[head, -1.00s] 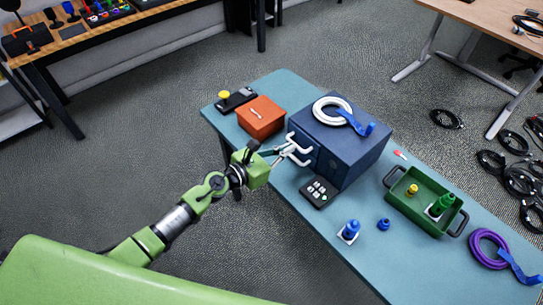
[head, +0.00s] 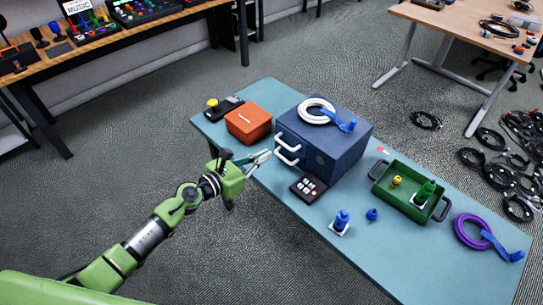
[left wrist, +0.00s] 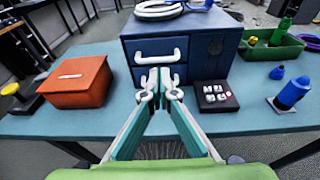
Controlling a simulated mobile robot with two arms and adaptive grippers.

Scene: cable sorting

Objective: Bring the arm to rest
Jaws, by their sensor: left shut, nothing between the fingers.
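My left gripper (head: 263,158) is shut and empty, at the near edge of the teal table (head: 250,95). Its fingertips are a short way in front of the blue drawer cabinet (head: 344,151), apart from its white handles (head: 287,150). In the left wrist view the closed fingertips (left wrist: 159,80) appear in front of the lower drawer of the cabinet (left wrist: 200,48), and both drawers look shut. My right gripper is in neither view.
An orange box (head: 248,124) stands left of the cabinet, a black keypad (head: 308,187) right of the gripper. A white cable coil (head: 316,108) lies on the cabinet. A green tray (head: 405,206) and a purple coil (head: 470,232) lie farther right. Floor on the near side is clear.

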